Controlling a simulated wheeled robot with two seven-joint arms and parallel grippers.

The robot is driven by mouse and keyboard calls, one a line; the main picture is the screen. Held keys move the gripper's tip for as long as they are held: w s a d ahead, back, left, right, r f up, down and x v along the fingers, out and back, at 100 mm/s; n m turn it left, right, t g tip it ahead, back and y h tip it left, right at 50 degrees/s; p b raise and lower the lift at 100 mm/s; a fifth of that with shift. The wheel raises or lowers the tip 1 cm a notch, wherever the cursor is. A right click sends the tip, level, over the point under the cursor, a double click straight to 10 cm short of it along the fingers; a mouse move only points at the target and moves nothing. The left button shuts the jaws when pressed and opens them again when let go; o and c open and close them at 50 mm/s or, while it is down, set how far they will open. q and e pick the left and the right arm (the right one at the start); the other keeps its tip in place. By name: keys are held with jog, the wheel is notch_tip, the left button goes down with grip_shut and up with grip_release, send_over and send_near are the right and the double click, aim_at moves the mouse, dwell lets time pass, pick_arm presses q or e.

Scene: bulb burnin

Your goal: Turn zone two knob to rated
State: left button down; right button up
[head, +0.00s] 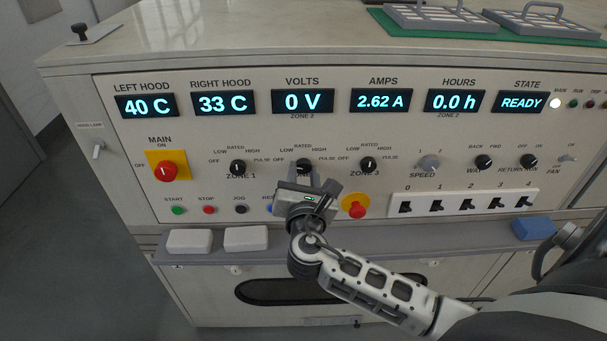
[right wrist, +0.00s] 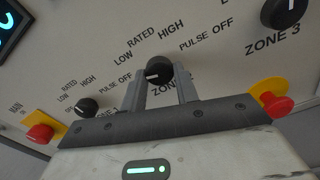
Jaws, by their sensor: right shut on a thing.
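The zone 2 knob (head: 304,166) is a black dial on the panel, partly hidden by my gripper in the head view. In the right wrist view the knob (right wrist: 158,72) sits between the two fingers, its white mark on the left side, toward OFF. LOW, RATED, HIGH and PULSE are printed around it. My right gripper (head: 308,183) reaches up to the panel and is shut on this knob; its fingers (right wrist: 162,88) also show in the wrist view. The volts display (head: 302,102) reads 0 V, zone 2. My left gripper is not in view.
The zone 1 knob (head: 237,167) and zone 3 knob (head: 368,164) flank it. A red stop button (head: 355,206) on yellow is close to the gripper's right. The main switch (head: 166,170) is farther left. White blocks (head: 246,238) and a blue block (head: 534,228) lie on the ledge.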

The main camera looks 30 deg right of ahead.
jog(key=m+b, duration=0.1)
jog(key=m, duration=0.2)
jog(key=shift+f, duration=0.15)
jog(key=m+b, duration=0.2)
jog(key=m, duration=0.1)
jog(key=shift+a+m, duration=0.1)
jog(key=shift+m, duration=0.3)
jog(key=shift+m+b, duration=0.4)
jog(key=shift+m, duration=0.5)
jog(key=shift+m+b, duration=0.5)
jog(key=shift+m, duration=0.4)
jog(key=shift+w+m+b, duration=0.1)
jog(key=shift+m+b, duration=0.45)
jog(key=shift+m, duration=0.65)
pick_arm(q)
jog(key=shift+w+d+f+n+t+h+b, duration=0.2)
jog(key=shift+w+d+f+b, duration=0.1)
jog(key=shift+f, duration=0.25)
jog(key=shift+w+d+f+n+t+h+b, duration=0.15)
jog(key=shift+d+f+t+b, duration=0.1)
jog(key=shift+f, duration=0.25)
pick_arm(e)
jog(key=shift+r+m, duration=0.25)
jog(key=shift+m, duration=0.85)
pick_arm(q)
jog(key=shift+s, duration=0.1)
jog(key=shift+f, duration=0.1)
pick_arm(e)
jog(key=o, duration=1)
